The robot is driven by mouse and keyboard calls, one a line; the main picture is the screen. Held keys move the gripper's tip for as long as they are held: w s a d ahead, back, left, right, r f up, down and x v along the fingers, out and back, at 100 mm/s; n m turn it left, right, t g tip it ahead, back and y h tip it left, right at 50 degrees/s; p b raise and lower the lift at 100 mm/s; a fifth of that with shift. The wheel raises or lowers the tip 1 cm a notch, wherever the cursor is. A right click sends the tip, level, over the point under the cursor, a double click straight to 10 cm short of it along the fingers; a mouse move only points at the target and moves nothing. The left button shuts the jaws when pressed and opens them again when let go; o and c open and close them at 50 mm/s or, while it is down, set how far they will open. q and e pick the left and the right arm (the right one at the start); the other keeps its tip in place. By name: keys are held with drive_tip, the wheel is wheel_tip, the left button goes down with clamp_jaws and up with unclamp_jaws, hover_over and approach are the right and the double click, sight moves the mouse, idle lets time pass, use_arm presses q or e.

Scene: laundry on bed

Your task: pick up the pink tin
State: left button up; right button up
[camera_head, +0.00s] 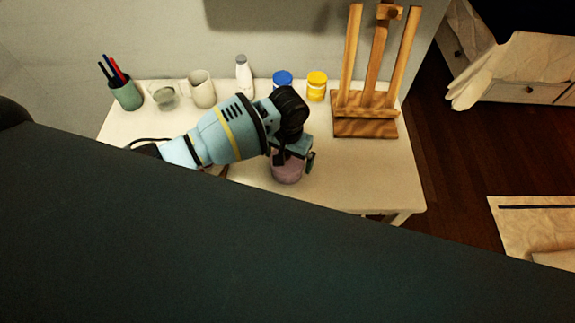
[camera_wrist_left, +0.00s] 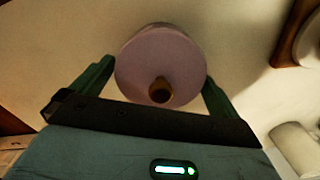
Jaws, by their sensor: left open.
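The pink tin (camera_head: 288,172) stands on the white table, right below my left gripper (camera_head: 293,160) in the head view. In the left wrist view the pink tin (camera_wrist_left: 160,62) shows its round lid with a brown knob. The two fingers of my left gripper (camera_wrist_left: 156,85) are open, one on each side of the tin; whether they touch it I cannot tell. Part of the tin is hidden by the gripper in the head view. My right gripper is not in view.
On the white table (camera_head: 350,185) a pen cup (camera_head: 127,94), a glass (camera_head: 164,97), a white mug (camera_head: 202,90), a white bottle (camera_head: 243,75), a blue jar (camera_head: 282,79) and a yellow jar (camera_head: 317,87) stand along the back. A wooden easel (camera_head: 365,126) stands at the right. The table's front right is clear.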

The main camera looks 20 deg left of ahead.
use_arm(q)
drive_tip(key=shift+f, duration=0.6)
drive_tip(key=c, duration=0.9)
drive_tip(key=shift+r, duration=0.1)
drive_tip(key=shift+r, duration=0.1)
